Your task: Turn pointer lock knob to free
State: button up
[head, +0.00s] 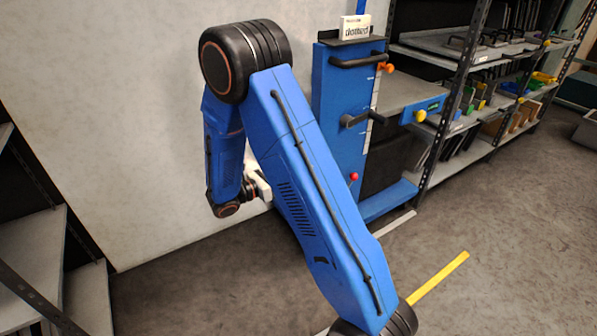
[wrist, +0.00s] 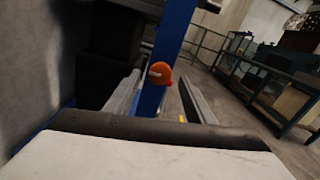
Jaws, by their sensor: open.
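An orange knob (wrist: 160,73) with a pale bar mark shows in the wrist view against a blue post, with a smaller red knob (wrist: 171,86) just beside it. In the head view an orange knob (head: 386,67) sits high beside the scale on the blue column; no label tells me which knob is the pointer lock. My gripper (wrist: 160,82) is open and empty. Its two fingers frame the orange knob in the picture, and the knob looks beyond the fingertips, not touched. In the head view my gripper is mostly hidden behind my arm.
The blue column (head: 338,110) carries a black lever (head: 354,120), a red ball knob (head: 353,177) and a grey table with a yellow knob (head: 420,115). Shelves (head: 465,90) stand at right. A yellow floor strip (head: 438,278) crosses open floor.

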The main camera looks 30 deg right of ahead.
jog(key=a, duration=1.5)
jog(key=shift+s, duration=0.3)
jog(key=s+d+r+m+g+y, duration=0.2)
jog(key=s+d+r+m+y, duration=0.25)
jog(key=s, duration=0.25)
jog(key=s+d+r+m+g+y, duration=0.25)
jog(key=s+d+m+y, duration=0.2)
jog(key=s, duration=0.25)
jog(key=s+a+r+m+t+y, duration=0.2)
jog(key=s+r+m+t+y, duration=0.1)
jog(key=s, duration=0.4)
jog(key=s+a+r+m+t+y, duration=0.2)
jog(key=s+r+m+t+y, duration=0.2)
jog(key=s+m, duration=0.4)
jog(key=shift+s+a+r+t+y, duration=0.2)
jog(key=shift+s+a+t+y, duration=0.05)
jog(key=shift+t+y, duration=0.7)
